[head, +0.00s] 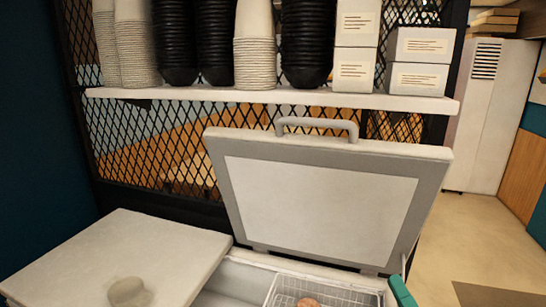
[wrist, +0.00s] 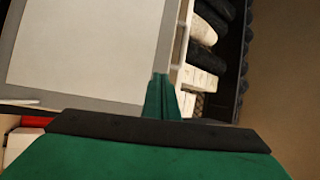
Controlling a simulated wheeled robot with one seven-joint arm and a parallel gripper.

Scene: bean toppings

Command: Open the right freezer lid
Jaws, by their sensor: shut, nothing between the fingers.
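The right freezer lid (head: 322,202) stands raised, nearly upright and leaning back, with its grey handle (head: 317,123) along the top edge. Its pale inner panel fills the upper left of the wrist view (wrist: 85,45). My gripper (wrist: 163,98) is shut and empty, with its green fingers beside the lid's edge in the wrist view. I cannot tell whether they touch it. In the head view only a green part of my gripper (head: 401,291) shows, at the lower right of the lid. The freezer opening below the lid shows a wire basket (head: 285,292).
The left freezer lid (head: 105,258) is down flat, with a rounded handle (head: 128,291). A white shelf (head: 270,98) with stacked cups, black bowls and boxes is above the raised lid. Open floor (head: 480,228) lies to the right.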

